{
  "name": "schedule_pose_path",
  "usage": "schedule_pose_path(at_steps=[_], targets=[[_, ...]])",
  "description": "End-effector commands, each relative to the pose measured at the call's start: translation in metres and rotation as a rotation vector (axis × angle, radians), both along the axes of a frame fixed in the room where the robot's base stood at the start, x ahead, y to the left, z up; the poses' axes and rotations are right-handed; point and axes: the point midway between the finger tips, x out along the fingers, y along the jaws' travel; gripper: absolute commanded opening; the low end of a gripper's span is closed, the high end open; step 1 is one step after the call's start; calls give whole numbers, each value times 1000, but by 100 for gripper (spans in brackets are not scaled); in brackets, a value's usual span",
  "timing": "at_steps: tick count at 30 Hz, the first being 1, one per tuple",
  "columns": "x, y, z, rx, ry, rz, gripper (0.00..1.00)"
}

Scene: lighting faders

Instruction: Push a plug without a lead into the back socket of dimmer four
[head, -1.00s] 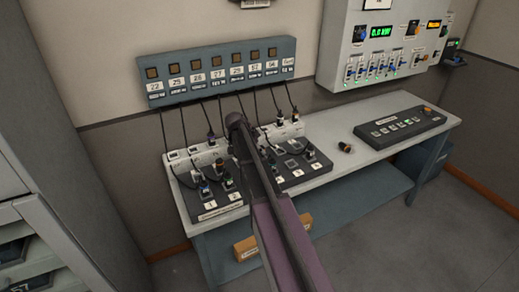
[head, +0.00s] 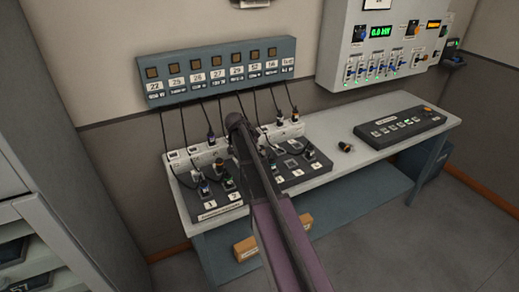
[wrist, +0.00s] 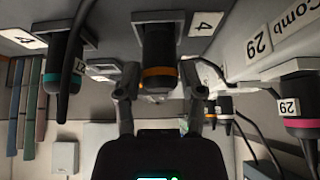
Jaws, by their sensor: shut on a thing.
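My gripper (wrist: 158,92) is shut on a black plug with an orange band (wrist: 158,55) in the wrist view. The plug's front end is at a grey socket (wrist: 158,15) beside a tag reading 4 (wrist: 206,23). I cannot tell how deep the plug sits. No lead shows on it, though my gripper hides its rear. In the head view my arm hides the gripper and the held plug. The dimmer panel (head: 285,180) shows on the bench, partly behind my arm.
A teal-banded plug (wrist: 63,62) with a lead is on one side of the held plug, and a pink-banded plug (wrist: 300,100) on the other. Several leads hang from the wall box (head: 215,70). A loose plug (head: 345,147) lies on the bench near the button console (head: 400,128).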

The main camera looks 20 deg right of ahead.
Motion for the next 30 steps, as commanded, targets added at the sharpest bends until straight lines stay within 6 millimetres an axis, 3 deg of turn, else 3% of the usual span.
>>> schedule_pose_path(at_steps=[6, 7, 10, 11, 30], targets=[[-2, 1, -2, 7, 4, -3, 1], [-2, 1, -2, 7, 4, -3, 56], [-2, 1, -1, 6, 4, -2, 86], [-2, 1, -1, 6, 4, -2, 91], [-1, 1, 5, 2, 1, 0, 91]])
